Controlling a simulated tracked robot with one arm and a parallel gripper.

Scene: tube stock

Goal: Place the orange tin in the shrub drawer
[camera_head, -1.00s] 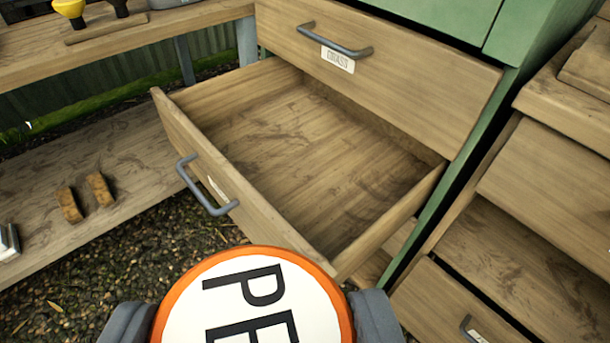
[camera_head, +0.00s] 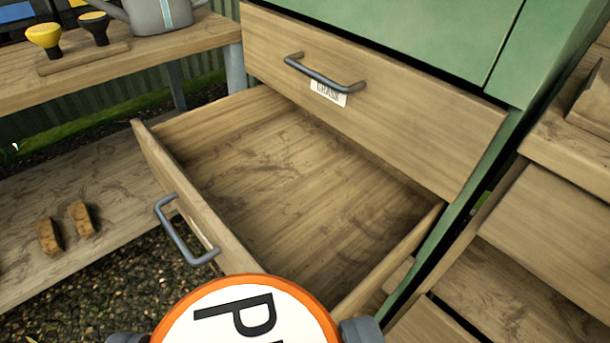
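The orange tin (camera_head: 245,314) has an orange rim and a white lid with black letters, partly cut off by the bottom edge. My gripper (camera_head: 245,336) is shut on it, with a grey finger at each side. An open, empty wooden drawer (camera_head: 290,185) lies just beyond the tin. Its front has a grey handle (camera_head: 180,235) and a label too oblique to read, so I cannot tell whether it is the shrub drawer. The tin overlaps the drawer's near corner in the picture; its height above it is unclear.
A shut drawer (camera_head: 420,120) labelled like "GRASS" sits above, in a green cabinet (camera_head: 400,35). A bench (camera_head: 150,60) holds a watering can (camera_head: 160,14). More wooden drawers (camera_head: 550,230) stand at right.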

